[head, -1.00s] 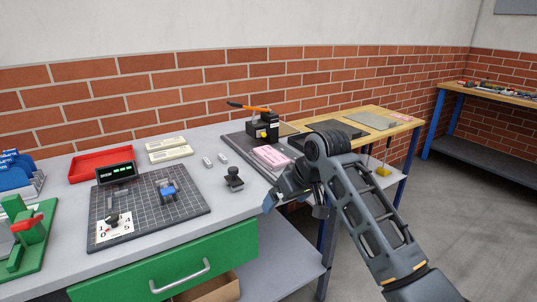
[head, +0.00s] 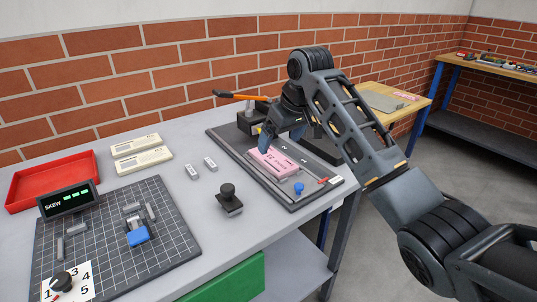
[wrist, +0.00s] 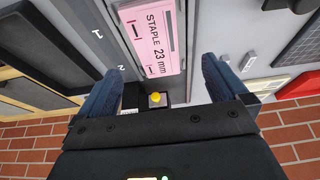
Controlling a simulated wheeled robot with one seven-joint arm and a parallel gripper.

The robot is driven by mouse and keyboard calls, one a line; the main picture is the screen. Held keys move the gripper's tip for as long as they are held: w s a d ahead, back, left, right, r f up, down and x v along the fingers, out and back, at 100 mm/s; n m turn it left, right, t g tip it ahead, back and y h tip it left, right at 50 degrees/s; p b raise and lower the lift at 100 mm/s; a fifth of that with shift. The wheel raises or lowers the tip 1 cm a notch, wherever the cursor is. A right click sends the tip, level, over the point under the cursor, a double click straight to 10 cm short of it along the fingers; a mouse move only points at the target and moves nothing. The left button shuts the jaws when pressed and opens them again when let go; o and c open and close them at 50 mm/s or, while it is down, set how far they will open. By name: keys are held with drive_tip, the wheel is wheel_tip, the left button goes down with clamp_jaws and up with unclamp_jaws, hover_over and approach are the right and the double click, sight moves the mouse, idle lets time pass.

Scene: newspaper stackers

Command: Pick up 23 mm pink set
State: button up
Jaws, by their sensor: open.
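The pink set (head: 272,162) is a flat pink block lying on a dark base plate (head: 222,140) at the right end of the grey bench. In the wrist view the pink set (wrist: 160,38) shows the print "STAPLE 23 mm". My gripper (head: 280,142) is open and points down just above and behind the pink set. In the wrist view the two blue-grey fingers of my gripper (wrist: 159,72) stand wide apart, with the pink set between and beyond them. Nothing is held. My gripper hides part of the plate behind the set.
A stapler with an orange handle (head: 246,96) stands close behind my gripper. A blue knob (head: 299,188) sits at the plate's front. A black knobbed stand (head: 229,200), two small grey blocks and two cream packs (head: 142,159) lie left. A red tray (head: 50,187) is farther left.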

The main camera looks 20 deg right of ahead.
sight(275, 160)
drive_tip(key=x, duration=0.7)
drive_tip(key=shift+d+f+p, duration=0.3)
drive_tip(key=shift+p, duration=0.1)
drive_tip(key=shift+c, duration=0.2)
drive_tip(key=c, duration=1.2)
drive_tip(key=shift+r, duration=0.15)
